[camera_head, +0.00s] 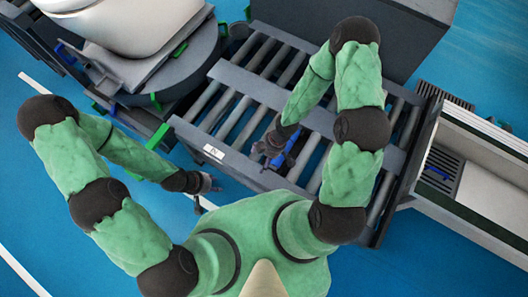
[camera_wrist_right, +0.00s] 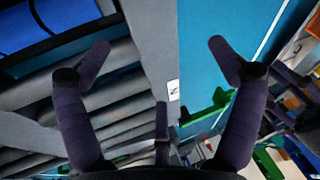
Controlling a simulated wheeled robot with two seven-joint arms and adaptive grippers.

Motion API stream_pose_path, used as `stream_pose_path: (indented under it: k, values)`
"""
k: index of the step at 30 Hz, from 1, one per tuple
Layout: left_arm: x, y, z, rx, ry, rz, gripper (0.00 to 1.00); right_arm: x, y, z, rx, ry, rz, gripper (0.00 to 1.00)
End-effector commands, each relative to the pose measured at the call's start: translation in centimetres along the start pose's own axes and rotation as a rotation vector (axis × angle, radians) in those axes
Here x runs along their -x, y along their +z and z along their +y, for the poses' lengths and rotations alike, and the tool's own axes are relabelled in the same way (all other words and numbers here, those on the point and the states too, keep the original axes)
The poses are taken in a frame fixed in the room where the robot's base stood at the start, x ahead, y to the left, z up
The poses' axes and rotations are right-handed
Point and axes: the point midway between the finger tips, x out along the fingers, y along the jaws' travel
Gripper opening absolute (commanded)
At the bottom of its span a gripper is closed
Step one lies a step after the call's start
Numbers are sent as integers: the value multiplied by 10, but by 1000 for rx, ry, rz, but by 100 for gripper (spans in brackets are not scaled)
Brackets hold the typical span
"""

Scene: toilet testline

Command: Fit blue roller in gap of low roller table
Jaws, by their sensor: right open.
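The low roller table (camera_head: 262,88) has a grey frame and rows of grey rollers. The blue roller (camera_head: 290,150) lies at the table's near side, partly hidden by my right gripper (camera_head: 272,146). In the right wrist view, the blue roller (camera_wrist_right: 60,24) shows at the upper left, in line with the grey rollers. I cannot tell whether it is fully seated. My right gripper (camera_wrist_right: 160,52) is open and empty above the table's frame edge, with the roller outside its fingers. My left gripper (camera_head: 207,184) hangs over the floor left of the table; its fingers are too small to judge.
A white toilet (camera_head: 140,22) stands on a dark round turntable (camera_head: 185,72) at the upper left. A grey box (camera_head: 350,30) stands behind the roller table. A long light conveyor (camera_head: 475,185) is at the right. The blue floor in front is clear.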

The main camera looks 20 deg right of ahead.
Motion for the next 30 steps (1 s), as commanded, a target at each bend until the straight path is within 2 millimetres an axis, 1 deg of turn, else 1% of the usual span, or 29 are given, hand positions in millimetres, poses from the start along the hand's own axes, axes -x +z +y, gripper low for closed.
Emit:
stream_pose_path:
  k: [1,3,6,9,12,15,17,30]
  values:
    - [0,0,0,0,0,0,40,-2,-6,-13,-177,-8,27,92]
    - [0,0,0,0,0,0,40,-3,-12,-26,-434,-9,56,92]
    - [0,0,0,0,0,0,40,-4,-12,-38,-766,5,77,92]
    - [0,0,0,0,0,0,40,-4,-8,-45,-1022,32,85,92]
    - [0,0,0,0,0,0,40,-3,-3,-49,-1188,55,85,92]
    - [0,0,0,0,0,0,40,-3,0,-50,-1269,71,86,92]
    - [0,0,0,0,0,0,40,-3,1,-51,-1287,74,86,92]
    - [0,0,0,0,0,0,40,-3,1,-51,-1286,74,86,92]
